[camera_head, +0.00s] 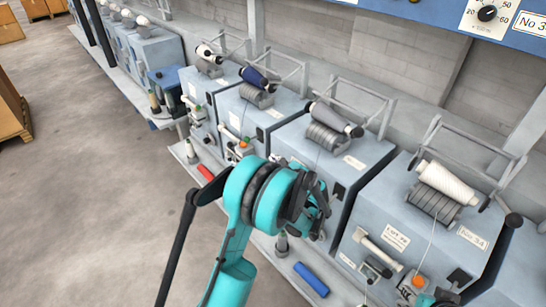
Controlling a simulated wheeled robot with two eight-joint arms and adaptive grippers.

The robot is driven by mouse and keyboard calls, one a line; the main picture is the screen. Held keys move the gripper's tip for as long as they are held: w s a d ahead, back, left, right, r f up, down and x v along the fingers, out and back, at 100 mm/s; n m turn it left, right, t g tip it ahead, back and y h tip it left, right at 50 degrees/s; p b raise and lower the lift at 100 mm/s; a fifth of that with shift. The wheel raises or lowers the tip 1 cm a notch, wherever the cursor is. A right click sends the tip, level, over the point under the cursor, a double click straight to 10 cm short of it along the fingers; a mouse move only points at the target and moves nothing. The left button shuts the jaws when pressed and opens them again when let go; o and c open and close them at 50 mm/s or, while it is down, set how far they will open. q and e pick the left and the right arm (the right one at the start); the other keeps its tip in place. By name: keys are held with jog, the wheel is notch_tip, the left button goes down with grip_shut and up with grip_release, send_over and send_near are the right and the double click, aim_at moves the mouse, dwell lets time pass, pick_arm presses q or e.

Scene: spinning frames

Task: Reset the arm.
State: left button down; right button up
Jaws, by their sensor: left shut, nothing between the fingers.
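My left arm, teal with black joints, rises from the bottom middle of the head view. Its gripper (318,208) is partly hidden behind the wrist and is shut and empty. It is in front of the blue-grey spinning machine units, above the ledge at their foot. I cannot tell whether it touches a machine. My right gripper is not in view.
Machine units carry a white yarn package (447,183), a dark grey one (336,118) and a navy one (258,77) on top. A blue tube (311,279) and a red tube (206,171) lie on the ledge. Open concrete floor (90,200) is at left.

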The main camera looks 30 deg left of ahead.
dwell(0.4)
pick_arm(q)
jog(key=s+d+r+n+h, duration=0.1)
jog(key=s+d+n+h, duration=0.3)
jog(key=s, duration=0.6)
jog(key=s+d+r+n+g+h, duration=0.1)
jog(key=s+d+n+h, duration=0.3)
jog(key=s, duration=0.7)
jog(key=s+d+r+n+h, duration=0.3)
jog(key=s+d+n, duration=0.4)
jog(key=s, duration=0.3)
jog(key=shift+s+n+g+h, duration=0.25)
jog(key=shift+n+g+h, duration=0.05)
jog(key=shift+n+h, duration=0.45)
